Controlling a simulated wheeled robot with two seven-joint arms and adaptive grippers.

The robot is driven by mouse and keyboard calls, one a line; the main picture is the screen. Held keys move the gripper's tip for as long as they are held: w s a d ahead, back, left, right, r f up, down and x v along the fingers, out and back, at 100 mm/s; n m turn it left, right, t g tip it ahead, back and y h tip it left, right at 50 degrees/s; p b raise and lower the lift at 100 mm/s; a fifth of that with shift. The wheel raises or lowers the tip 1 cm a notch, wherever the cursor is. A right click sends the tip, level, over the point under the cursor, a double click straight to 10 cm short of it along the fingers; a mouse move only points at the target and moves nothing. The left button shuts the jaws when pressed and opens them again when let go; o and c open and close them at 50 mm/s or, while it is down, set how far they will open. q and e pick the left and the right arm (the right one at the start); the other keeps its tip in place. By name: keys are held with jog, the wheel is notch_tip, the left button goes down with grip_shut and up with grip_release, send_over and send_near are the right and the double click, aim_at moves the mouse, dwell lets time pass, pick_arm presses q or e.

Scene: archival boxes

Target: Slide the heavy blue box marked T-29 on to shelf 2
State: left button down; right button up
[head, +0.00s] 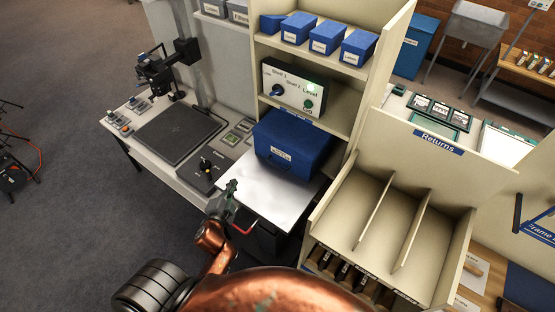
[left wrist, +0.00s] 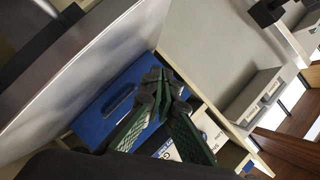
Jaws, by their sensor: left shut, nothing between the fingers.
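A large blue box (head: 292,143) with a pale label and a dark handle sits at the shelf bay below the control panel. Its front rests at the back of a white platform (head: 262,192); how far it reaches inside is hidden. The label is too small to read. My left gripper (head: 231,187) is shut and empty, over the platform's left edge, in front of the box and apart from it. In the left wrist view its fingers (left wrist: 163,88) overlap the blue box (left wrist: 108,104) behind, with its handle slot visible. My right gripper is not in view.
A control panel (head: 292,88) with a blue knob, lit green lamp and green button stands above the box. Smaller blue boxes (head: 327,37) line the shelf above. A bench (head: 176,134) is at left; a Returns rack (head: 395,215) with dividers is at right.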

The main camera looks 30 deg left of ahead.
pick_arm(q)
jog(key=w+d+r+m+t+h, duration=0.2)
jog(key=w+d+m+t, duration=0.1)
jog(key=m, duration=0.2)
jog(key=m+t+h, duration=0.1)
jog(key=m+h, duration=0.4)
jog(key=m, duration=0.1)
send_near(281, 154)
jog(key=shift+y, duration=0.3)
jog(key=w, duration=0.2)
jog(key=w+p, duration=0.1)
jog(key=w, duration=0.2)
jog(key=shift+w+d, duration=0.35)
jog(key=shift+d, duration=0.05)
jog(key=shift+w, duration=0.6)
